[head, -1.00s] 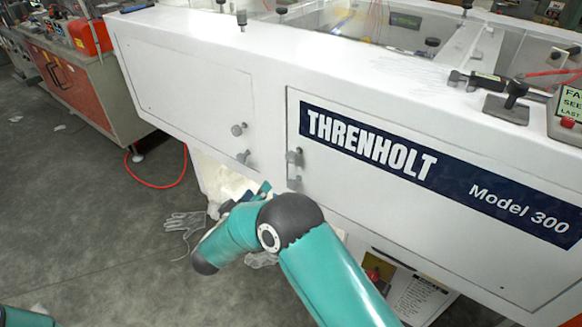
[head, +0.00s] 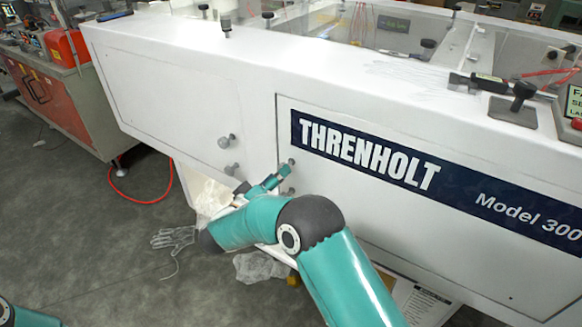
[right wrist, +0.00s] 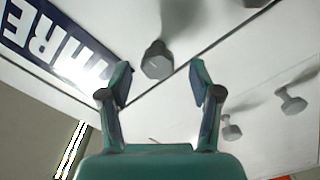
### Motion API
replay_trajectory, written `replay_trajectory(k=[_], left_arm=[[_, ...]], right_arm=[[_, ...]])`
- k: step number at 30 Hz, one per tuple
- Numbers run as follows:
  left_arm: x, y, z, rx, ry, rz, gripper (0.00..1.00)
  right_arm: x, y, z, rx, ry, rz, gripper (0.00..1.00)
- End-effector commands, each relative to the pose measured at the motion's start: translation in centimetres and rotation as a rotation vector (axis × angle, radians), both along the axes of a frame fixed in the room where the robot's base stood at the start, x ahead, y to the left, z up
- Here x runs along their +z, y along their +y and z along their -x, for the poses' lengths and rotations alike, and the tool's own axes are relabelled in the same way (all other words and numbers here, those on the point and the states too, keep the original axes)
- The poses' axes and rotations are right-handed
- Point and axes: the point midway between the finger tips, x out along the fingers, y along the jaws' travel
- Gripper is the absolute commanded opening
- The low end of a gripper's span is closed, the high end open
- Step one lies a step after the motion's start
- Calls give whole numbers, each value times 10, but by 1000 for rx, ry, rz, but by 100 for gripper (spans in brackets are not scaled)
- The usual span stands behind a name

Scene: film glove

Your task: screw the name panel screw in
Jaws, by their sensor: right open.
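The name panel (head: 450,225), a white door with a dark blue THRENHOLT label, has two grey knobbed screws at its left edge. The upper screw (head: 291,162) also shows in the right wrist view (right wrist: 157,62), ahead of and between the open fingers. The lower screw (head: 288,191) is partly behind my gripper. My right gripper (head: 281,172) is close to the upper screw, open and empty. In the right wrist view my right gripper (right wrist: 160,78) has a finger on either side of the screw head, with no contact visible. My left gripper is out of view.
The left door (head: 165,95) has two similar knobs (head: 224,142). A red-fronted bench (head: 60,105) stands at the left. The floor at lower left is open.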

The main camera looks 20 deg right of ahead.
Motion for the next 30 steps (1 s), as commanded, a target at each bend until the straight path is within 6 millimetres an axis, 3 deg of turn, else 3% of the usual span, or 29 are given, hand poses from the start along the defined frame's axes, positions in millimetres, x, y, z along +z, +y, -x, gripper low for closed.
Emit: replay_trajectory(k=[9, 18, 29, 30], left_arm=[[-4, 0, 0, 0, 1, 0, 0], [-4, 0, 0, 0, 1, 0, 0], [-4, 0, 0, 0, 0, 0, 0], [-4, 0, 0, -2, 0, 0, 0]], right_arm=[[0, -21, -10, 8, 0, -1, 64], [0, -26, -9, 4, 1, 0, 64], [0, -27, -9, 2, 1, 0, 5], [-1, -19, -9, 6, 0, 0, 3]])
